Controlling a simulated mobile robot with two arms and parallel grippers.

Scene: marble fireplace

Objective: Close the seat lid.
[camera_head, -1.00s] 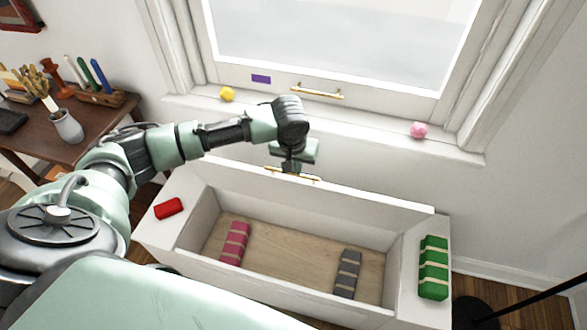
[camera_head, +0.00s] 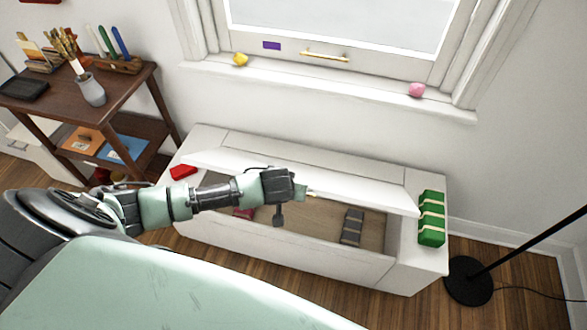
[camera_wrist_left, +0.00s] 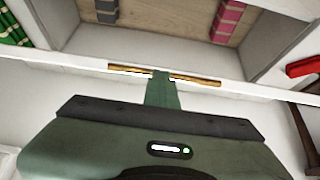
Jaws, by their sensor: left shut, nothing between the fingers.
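The white seat lid (camera_head: 345,180) of the window bench is hinged at the back and stands partly lowered, tilted over the open box (camera_head: 280,255). Its gold handle (camera_head: 313,194) is mostly hidden by my left gripper (camera_head: 303,192) in the head view. In the left wrist view the handle (camera_wrist_left: 205,81) runs along the lid edge, and the shut, empty fingers of my left gripper (camera_wrist_left: 162,76) reach it at its middle. Whether they touch it is hard to tell. My right gripper is not in view.
Inside the box lie a grey striped block (camera_head: 351,226) and a mostly hidden pink one (camera_head: 243,213). A red block (camera_head: 183,172) and green blocks (camera_head: 431,218) sit on the bench ends. A black lamp base (camera_head: 469,281) stands right; a wooden side table (camera_head: 130,88) stands left.

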